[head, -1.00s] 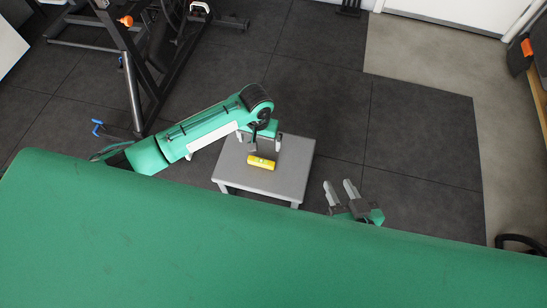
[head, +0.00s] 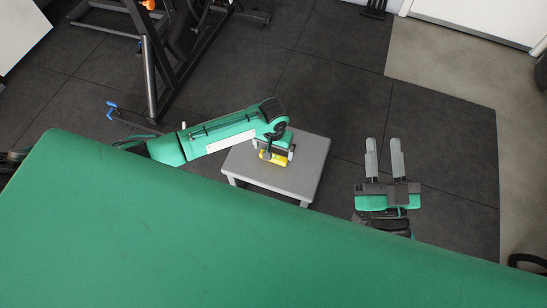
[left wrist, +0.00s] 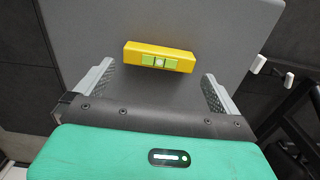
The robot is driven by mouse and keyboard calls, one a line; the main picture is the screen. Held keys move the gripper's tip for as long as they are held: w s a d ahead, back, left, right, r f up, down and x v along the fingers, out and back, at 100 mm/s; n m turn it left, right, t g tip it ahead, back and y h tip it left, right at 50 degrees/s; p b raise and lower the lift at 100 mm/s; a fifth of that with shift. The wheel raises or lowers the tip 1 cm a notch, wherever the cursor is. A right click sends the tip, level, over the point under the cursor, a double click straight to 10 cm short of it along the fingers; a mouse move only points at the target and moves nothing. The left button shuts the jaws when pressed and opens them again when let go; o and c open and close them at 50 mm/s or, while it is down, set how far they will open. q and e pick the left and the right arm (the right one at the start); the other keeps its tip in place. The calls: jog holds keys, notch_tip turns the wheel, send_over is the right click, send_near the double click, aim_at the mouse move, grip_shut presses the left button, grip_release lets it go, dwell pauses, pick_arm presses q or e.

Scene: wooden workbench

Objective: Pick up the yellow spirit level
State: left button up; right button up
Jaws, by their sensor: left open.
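The yellow spirit level (head: 273,157) lies on a small grey table (head: 300,181). My left gripper (head: 273,149) is open just above the level and partly covers it in the head view. In the left wrist view, the level (left wrist: 160,57), with a green vial window, lies crosswise ahead of and between the open fingers (left wrist: 157,70). Neither finger visibly touches it. My right gripper (head: 383,146) is open and empty, to the right of the table, with its fingers pointing away.
The grey tabletop (left wrist: 85,25) is otherwise bare around the level. A dark metal frame machine (head: 152,70) stands on the floor at the back left. The dark tiled floor (head: 330,75) behind and right of the table is clear.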

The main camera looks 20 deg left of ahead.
aim_at(279, 160)
pick_arm(q)
notch_tip(279, 160, down, 4)
jog(key=shift+s+f+b, duration=0.15)
jog(key=shift+b, duration=0.75)
jog(key=shift+f, duration=0.1)
jog(key=c, duration=0.7)
pick_arm(e)
jog(key=s+d+r+t, duration=0.1)
jog(key=d+r+t, duration=0.2)
jog(key=r+t, duration=0.3)
notch_tip(279, 160, up, 3)
jog(key=shift+s+f+y, duration=0.15)
jog(key=shift+s+y, duration=0.15)
jog(key=shift+s, duration=0.05)
